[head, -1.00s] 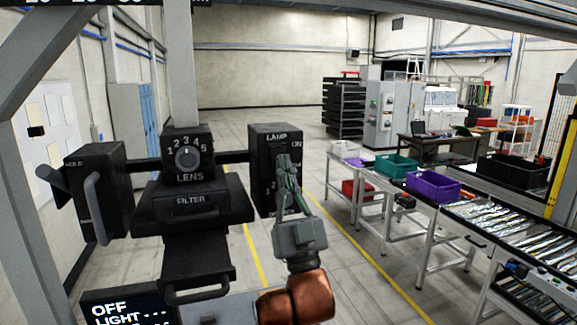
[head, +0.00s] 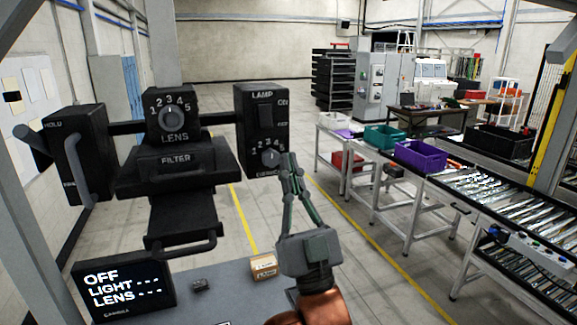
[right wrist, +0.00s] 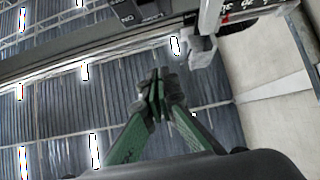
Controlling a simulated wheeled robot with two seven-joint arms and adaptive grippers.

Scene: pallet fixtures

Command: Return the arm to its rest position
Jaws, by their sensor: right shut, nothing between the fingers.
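My right gripper (head: 288,158) is in front of the lower right edge of the lamp box (head: 259,97) in the head view. Its green fingers are shut with nothing between them, and it also shows in the right wrist view (right wrist: 158,88). I cannot tell from the head view whether the fingertips touch the box. The lamp box has a switch and a small dial (head: 271,156) near its bottom. My left gripper is not in view.
The lens dial (head: 172,118), filter drawer (head: 178,161) and a hold box (head: 80,155) stand to the left. A display (head: 124,287) reads OFF. A small carton (head: 263,267) lies on the grey surface. A roller conveyor (head: 500,205) and bins stand right.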

